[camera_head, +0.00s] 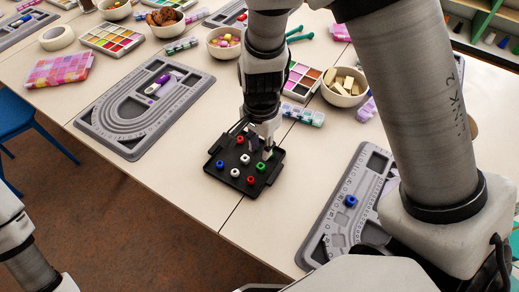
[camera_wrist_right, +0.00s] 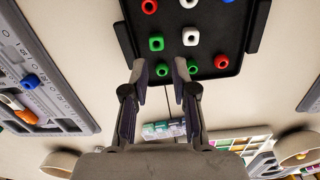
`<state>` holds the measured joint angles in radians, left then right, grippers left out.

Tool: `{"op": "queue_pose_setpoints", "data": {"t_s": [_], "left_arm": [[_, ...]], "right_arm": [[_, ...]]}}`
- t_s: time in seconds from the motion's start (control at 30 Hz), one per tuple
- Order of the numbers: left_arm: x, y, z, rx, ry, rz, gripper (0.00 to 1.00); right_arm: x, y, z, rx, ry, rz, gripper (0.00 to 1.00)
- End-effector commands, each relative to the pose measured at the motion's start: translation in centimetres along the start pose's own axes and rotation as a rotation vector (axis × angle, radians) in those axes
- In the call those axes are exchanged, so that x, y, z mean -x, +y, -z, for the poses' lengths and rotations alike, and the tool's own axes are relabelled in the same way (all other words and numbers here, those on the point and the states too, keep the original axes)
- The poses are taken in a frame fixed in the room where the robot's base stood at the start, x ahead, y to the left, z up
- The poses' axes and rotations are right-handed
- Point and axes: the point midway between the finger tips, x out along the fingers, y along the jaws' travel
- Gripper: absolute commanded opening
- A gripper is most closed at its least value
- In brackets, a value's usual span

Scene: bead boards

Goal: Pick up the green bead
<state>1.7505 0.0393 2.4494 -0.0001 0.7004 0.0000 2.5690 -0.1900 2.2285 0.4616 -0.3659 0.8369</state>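The green bead (camera_head: 261,166) stands on the right part of the black tray (camera_head: 213,171). In the right wrist view it shows as a bead (camera_wrist_right: 156,43) just beyond my fingertips. My right gripper (camera_wrist_right: 160,68) is open, its two fingers spread over the tray's far edge. In the head view my right gripper (camera_head: 262,150) is over the tray, close to the green bead and partly covering that corner. My left gripper is out of view.
On the tray are also a blue bead (camera_head: 220,164), white beads (camera_head: 245,159) and red beads (camera_head: 250,180). A grey bead board (camera_head: 321,238) lies right of the tray, another (camera_head: 97,127) at left. Bowls and bead boxes stand behind. Clear table lies left of the tray.

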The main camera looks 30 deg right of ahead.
Motion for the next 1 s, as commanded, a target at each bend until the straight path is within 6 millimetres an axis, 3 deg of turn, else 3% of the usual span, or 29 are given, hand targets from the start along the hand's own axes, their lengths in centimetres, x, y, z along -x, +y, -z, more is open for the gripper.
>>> {"op": "queue_pose_setpoints", "data": {"t_s": [0.4, 0.63, 0.7, 0.73, 1.0], "left_arm": [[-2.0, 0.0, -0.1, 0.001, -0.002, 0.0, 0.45], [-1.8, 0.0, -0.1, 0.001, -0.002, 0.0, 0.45], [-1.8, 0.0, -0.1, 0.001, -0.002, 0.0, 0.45], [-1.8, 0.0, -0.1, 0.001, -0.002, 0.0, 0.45], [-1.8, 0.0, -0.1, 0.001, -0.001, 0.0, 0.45]], "right_arm": [[-6.8, -0.1, 0.5, 0.0, -0.001, -0.003, 0.27], [-6.8, -0.1, 0.5, 0.0, 0.001, -0.001, 0.27], [-6.8, -0.1, 0.5, 0.0, 0.001, -0.002, 0.13], [-6.8, -0.1, 0.5, 0.0, 0.001, -0.002, 0.11], [-6.8, -0.1, 0.5, 0.0, 0.0, -0.002, 0.11]]}}
